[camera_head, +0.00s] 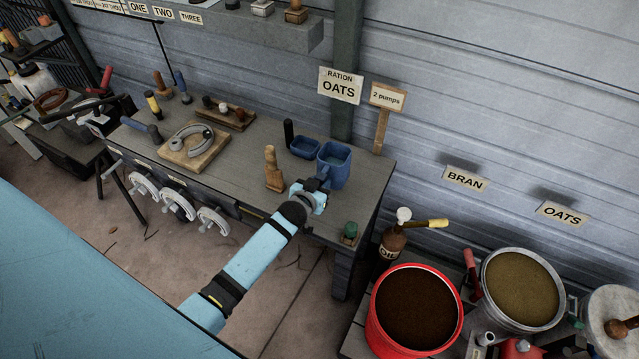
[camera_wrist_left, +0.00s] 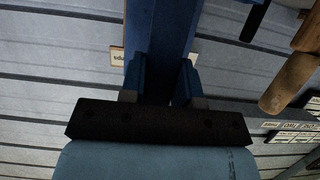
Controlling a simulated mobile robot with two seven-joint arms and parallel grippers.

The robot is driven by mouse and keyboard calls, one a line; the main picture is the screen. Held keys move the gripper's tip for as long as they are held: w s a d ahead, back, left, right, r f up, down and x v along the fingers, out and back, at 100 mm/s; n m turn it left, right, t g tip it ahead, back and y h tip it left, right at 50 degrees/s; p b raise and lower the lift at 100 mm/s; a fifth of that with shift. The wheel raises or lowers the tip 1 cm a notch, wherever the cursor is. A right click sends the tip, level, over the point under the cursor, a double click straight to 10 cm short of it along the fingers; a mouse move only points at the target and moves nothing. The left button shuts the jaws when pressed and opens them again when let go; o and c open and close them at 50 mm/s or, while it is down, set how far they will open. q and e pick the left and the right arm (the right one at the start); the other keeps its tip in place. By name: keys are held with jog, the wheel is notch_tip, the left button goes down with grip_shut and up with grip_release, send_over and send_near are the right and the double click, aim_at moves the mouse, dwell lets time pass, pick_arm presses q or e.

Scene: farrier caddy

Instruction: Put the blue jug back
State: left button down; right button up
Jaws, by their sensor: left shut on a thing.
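The blue jug (camera_head: 335,166) is upright at the right end of the workbench, beside a low blue dish (camera_head: 304,147). My left gripper (camera_head: 322,184) reaches it from the front and is shut on it. In the left wrist view the blue jug (camera_wrist_left: 163,30) rises between the two fingers of my left gripper (camera_wrist_left: 162,78). The gripper hides the jug's lower front, so I cannot tell whether its base touches the bench. My right gripper is not in view.
On the workbench (camera_head: 235,165), a turned wooden piece (camera_head: 273,169) stands left of the gripper and a dark upright handle (camera_head: 288,133) behind it. A green-topped jar (camera_head: 350,232) is at the front right corner. A "2 pumps" sign (camera_head: 388,97) stands behind. Red (camera_head: 374,322) and metal (camera_head: 487,265) buckets stand lower right.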

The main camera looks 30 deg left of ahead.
pick_arm(q)
jog(key=shift+f+b, duration=0.55)
jog(key=shift+b, duration=0.05)
notch_tip(320, 180, down, 4)
jog(key=b, duration=0.2)
jog(key=shift+r+b, duration=0.15)
jog(key=shift+b, duration=0.2)
jog(key=shift+f+b, duration=0.4)
jog(key=shift+f, duration=0.15)
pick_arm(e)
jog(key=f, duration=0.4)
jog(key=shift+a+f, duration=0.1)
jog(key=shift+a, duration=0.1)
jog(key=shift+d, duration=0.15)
pick_arm(q)
jog(key=shift+f, duration=0.15)
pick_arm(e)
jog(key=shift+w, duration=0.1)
pick_arm(q)
jog(key=shift+f+b, duration=0.35)
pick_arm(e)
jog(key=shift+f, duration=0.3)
pick_arm(q)
jog(key=c, duration=0.8)
grip_release()
jog(key=shift+f, duration=0.1)
